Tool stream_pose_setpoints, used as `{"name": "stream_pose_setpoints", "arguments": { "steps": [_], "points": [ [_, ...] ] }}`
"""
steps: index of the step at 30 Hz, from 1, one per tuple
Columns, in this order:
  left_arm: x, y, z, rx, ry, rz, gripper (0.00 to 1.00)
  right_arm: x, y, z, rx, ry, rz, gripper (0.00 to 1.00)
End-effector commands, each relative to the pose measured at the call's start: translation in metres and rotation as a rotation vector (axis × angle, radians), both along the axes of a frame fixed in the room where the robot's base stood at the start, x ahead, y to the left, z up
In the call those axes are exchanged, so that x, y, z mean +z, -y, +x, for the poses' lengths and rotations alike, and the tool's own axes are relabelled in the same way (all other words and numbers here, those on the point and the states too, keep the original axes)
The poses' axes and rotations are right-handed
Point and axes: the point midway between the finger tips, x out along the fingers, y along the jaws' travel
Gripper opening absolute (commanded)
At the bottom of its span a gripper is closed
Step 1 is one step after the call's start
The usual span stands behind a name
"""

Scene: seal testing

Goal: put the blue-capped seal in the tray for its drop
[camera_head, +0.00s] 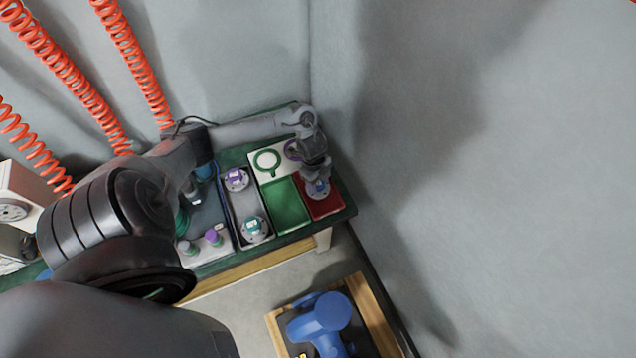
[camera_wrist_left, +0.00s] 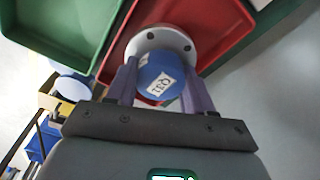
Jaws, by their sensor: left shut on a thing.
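The blue-capped seal (camera_head: 318,190) has a pale round flange with holes. In the left wrist view its blue cap (camera_wrist_left: 160,88) carries a white printed label, and the flange (camera_wrist_left: 163,38) lies beyond the cap. My left gripper (camera_head: 316,180) is shut on the cap, with one finger on each side. The seal is over the red tray (camera_head: 327,209), which also shows in the left wrist view (camera_wrist_left: 228,28). I cannot tell whether the flange touches the tray floor. The green tray (camera_head: 289,208) lies directly left of the red one. My right gripper is not in view.
A dark tray (camera_head: 244,207) left of the green one holds a purple-capped seal (camera_head: 236,179) and a teal-capped seal (camera_head: 254,227). A white panel with a green ring (camera_head: 267,162) lies behind the green tray. The table's right edge is close to the red tray.

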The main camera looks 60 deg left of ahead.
Motion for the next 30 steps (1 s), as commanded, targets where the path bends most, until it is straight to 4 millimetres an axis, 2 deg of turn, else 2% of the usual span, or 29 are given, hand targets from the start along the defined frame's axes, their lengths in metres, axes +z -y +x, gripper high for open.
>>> {"name": "stream_pose_setpoints", "arguments": {
  "steps": [12, 13, 17, 18, 26, 30],
  "points": [
    [-0.0035, -0.0004, 0.0008, 0.000, 0.002, 0.001, 0.01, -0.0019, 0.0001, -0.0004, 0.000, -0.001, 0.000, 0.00],
    [-0.0037, -0.0003, 0.0002, 0.000, 0.001, 0.001, 0.55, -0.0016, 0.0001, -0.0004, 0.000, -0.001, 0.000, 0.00],
    [-0.0035, -0.0002, 0.0001, 0.000, 0.001, 0.001, 0.75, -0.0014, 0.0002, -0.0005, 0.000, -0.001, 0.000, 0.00],
    [-0.0035, -0.0002, 0.0001, 0.000, 0.001, 0.001, 0.77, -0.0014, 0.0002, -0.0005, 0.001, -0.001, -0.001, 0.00],
    [-0.0029, -0.0002, 0.0001, 0.000, 0.001, 0.001, 0.77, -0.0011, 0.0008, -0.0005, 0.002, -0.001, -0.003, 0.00],
    [0.0047, -0.0011, 0.0002, -0.001, 0.002, 0.002, 0.77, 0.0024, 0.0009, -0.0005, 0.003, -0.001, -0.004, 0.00]
  ]
}}
